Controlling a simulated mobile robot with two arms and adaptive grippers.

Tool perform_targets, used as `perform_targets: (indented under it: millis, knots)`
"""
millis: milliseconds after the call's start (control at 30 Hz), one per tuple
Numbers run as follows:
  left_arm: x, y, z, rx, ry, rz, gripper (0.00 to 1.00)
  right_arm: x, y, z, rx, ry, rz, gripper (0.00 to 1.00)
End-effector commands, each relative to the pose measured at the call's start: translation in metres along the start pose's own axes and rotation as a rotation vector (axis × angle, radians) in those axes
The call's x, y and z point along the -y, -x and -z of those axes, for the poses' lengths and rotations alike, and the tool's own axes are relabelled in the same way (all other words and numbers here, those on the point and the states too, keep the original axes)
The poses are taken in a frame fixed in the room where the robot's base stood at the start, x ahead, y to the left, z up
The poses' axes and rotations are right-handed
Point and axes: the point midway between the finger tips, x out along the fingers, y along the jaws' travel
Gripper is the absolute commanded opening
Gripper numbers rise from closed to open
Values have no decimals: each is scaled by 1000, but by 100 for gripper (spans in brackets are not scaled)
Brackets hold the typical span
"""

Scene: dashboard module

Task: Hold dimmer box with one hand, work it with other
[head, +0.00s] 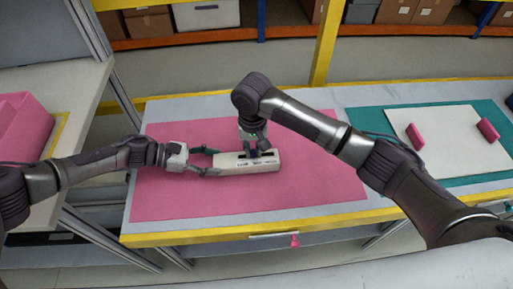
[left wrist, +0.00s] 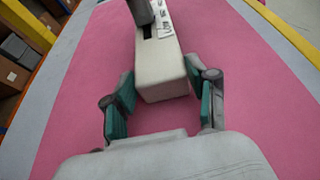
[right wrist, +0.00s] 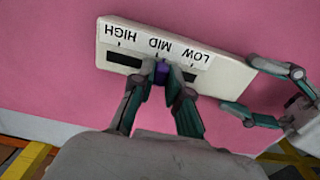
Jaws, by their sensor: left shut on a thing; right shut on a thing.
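The dimmer box (head: 232,165) is a long white block lying on a pink mat. Its top has a dark slot and a label strip reading HIGH, MID and LOW, clear in the right wrist view (right wrist: 232,72). A purple slider knob (right wrist: 161,70) stands in the slot close to the MID mark. My left gripper (head: 208,162) is shut on the box's left end, one finger on each side, as the left wrist view shows. My right gripper (head: 254,149) comes from above and is shut on the slider knob, its fingers partly hiding knob and slot.
The pink mat (head: 175,205) is clear around the box. To the right, a white board (head: 450,135) with two pink blocks lies on a teal mat (head: 360,120). A pink bin (head: 22,120) stands on the left table. A drawer with a pink tag (head: 294,241) is at the front edge.

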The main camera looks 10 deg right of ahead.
Motion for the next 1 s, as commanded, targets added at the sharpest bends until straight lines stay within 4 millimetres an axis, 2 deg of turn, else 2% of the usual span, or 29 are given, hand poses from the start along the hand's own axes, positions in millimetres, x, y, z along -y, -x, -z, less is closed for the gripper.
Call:
perform_targets:
  millis: [33,100,200,500,533,667,1000]
  knots:
    - [1,-1,0,0,-1,2,2,14,1,0,-1,3,7,0]
    - [1,-1,0,0,-1,3,2,25,1,-1,-1,3,7,0]
    - [1,-1,0,0,-1,3,2,35,1,-1,-1,2,6,0]
    - [2,-2,-1,2,-1,5,2,37,1,-1,-2,3,8,0]
    - [2,-2,-1,2,-1,5,2,38,1,-1,-2,3,8,20]
    - [2,-2,-1,2,-1,5,2,37,1,-1,-2,3,7,42]
    - [1,-1,0,0,0,3,2,36,3,0,-2,1,4,42]
